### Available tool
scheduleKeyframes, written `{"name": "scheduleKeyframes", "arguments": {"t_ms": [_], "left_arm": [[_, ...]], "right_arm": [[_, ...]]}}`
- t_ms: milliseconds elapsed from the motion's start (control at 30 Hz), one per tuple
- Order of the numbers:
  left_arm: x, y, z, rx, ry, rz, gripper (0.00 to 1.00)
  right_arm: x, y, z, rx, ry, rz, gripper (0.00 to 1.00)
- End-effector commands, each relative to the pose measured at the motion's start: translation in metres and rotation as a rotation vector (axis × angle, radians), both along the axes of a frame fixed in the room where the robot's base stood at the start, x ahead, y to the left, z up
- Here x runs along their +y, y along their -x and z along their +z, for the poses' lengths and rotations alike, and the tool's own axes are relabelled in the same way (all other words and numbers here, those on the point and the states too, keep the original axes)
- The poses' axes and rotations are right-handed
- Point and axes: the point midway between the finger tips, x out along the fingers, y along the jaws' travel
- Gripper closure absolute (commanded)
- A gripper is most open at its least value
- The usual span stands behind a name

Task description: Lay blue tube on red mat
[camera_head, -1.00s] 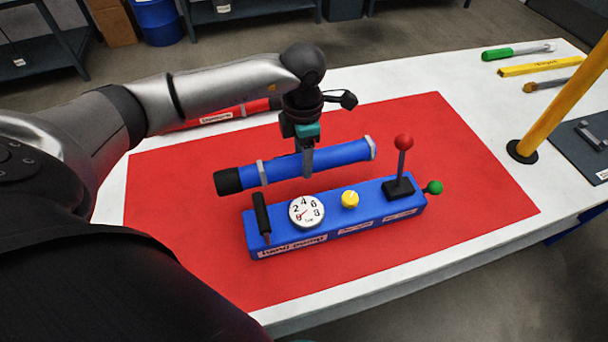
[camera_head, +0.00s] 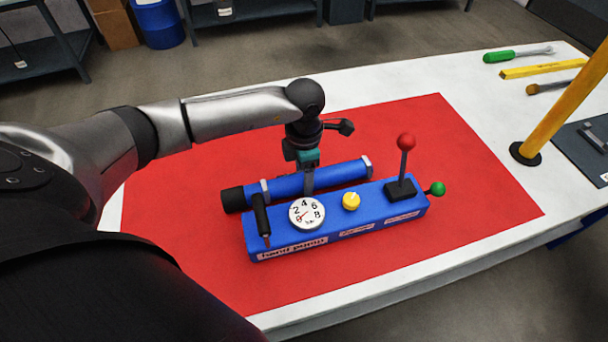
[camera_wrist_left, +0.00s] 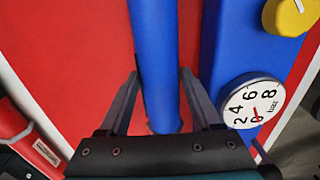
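The blue tube (camera_head: 322,178) has a black end cap and grey bands. It lies level, low over the red mat (camera_head: 400,125), just behind the blue hand pump. I cannot tell for sure whether it touches the mat. My left gripper (camera_head: 308,187) comes down from above at its middle. In the left wrist view the two fingertips (camera_wrist_left: 158,78) are close against both sides of the blue tube (camera_wrist_left: 155,40), shut on it. The pump hides part of the tube's front side. My right gripper is not in view.
The hand pump (camera_head: 335,226) with gauge, yellow knob and red-topped lever stands right in front of the tube. A red labelled tube (camera_wrist_left: 20,130) shows in the left wrist view. A yellow post (camera_head: 565,105) and tools (camera_head: 540,70) are at the right. The mat's front and right are clear.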

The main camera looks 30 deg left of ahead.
Motion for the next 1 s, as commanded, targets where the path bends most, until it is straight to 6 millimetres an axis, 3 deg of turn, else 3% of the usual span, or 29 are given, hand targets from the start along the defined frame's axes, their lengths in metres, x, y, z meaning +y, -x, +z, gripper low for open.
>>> {"name": "scheduleKeyframes", "arguments": {"t_ms": [167,533,1000], "left_arm": [[0.0,0.0,0.0,0.0,0.0,0.001,0.13],[0.0,-0.001,0.007,-0.001,0.0,0.0,0.13],[0.0,-0.001,0.1,-0.004,0.0,0.0,0.13]], "right_arm": [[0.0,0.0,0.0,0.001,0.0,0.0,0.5],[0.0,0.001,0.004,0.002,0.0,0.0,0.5],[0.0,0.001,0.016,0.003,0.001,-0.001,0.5]]}}
